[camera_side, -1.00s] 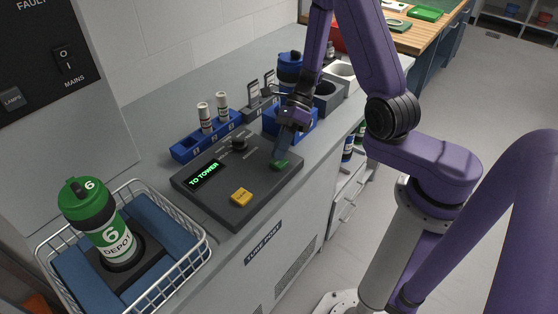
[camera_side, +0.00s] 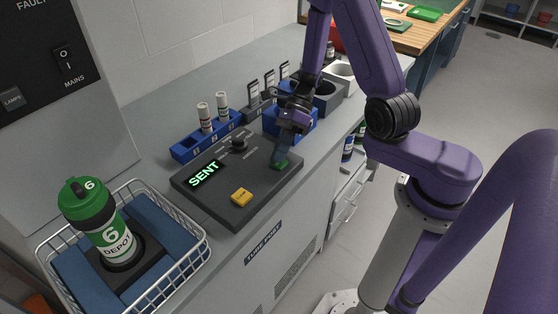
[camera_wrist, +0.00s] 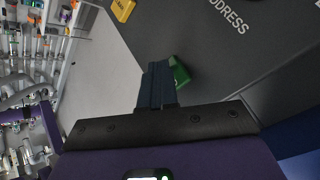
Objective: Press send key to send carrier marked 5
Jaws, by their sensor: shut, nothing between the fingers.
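The dark control panel (camera_side: 222,172) lies on the counter, and its display (camera_side: 205,174) reads SENT in green. The green key (camera_side: 282,166) is at the panel's right side. My gripper (camera_side: 281,158) is shut and empty, with its fingertips pointing down at the green key. In the wrist view the shut fingers (camera_wrist: 157,85) are beside and partly over the green key (camera_wrist: 180,74); I cannot tell whether they press it. The blue station (camera_side: 271,122) behind the gripper shows no carrier standing in it. No carrier marked 5 can be made out.
A green-capped carrier marked 6 DEPOT (camera_side: 113,238) stands in the wire basket (camera_side: 190,262) at lower left. A yellow key (camera_side: 241,197) and a black knob (camera_side: 239,145) are on the panel. A blue rack (camera_side: 186,150) with two small tubes stands behind. Grey holders (camera_side: 328,98) are farther back.

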